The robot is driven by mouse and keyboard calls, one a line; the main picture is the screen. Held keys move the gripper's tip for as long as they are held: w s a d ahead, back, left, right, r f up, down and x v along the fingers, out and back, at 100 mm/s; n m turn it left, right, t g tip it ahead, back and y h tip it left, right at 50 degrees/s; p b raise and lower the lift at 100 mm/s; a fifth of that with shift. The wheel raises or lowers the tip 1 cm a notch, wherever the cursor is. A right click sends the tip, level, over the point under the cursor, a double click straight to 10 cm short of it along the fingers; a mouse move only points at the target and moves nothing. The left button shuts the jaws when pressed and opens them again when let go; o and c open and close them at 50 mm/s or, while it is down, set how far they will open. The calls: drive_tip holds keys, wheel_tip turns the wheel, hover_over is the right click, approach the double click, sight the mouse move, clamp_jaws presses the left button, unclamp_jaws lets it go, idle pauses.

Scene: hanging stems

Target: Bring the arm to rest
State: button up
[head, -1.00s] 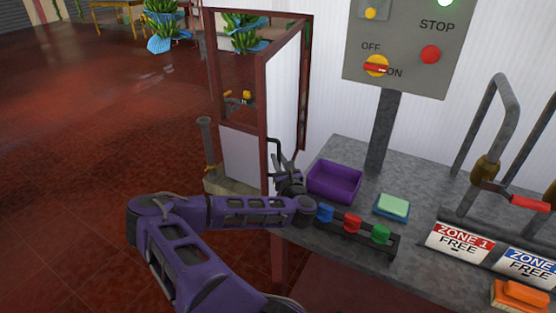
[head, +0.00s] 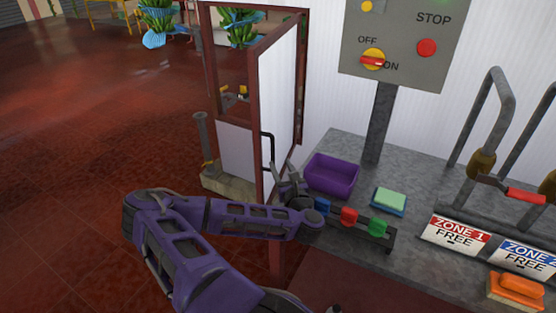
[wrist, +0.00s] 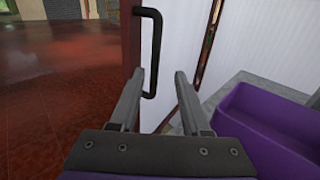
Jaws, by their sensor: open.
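My gripper (head: 290,172) is at the end of my purple arm, over the left edge of the grey table. It points at the white door (head: 283,100) in the dark red frame. In the wrist view my gripper (wrist: 160,82) has its two fingers apart, with nothing between them. The door's black handle (wrist: 152,50) stands beyond the fingertips, nearer the left one. I cannot tell from the wrist view whether the left finger touches it. In the head view the handle (head: 268,150) shows just left of my gripper.
The purple bin (head: 331,177) is right beside my gripper on the table (head: 350,148). A rack with blue, red and green pieces (head: 349,217) is in front. A sponge (head: 390,199), zone signs (head: 455,235) and a control panel (head: 400,45) are further right. Floor at left is open.

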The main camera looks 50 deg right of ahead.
drive_tip(key=shift+s+a, duration=0.25)
drive_tip(key=shift+s, duration=0.05)
idle(0.4)
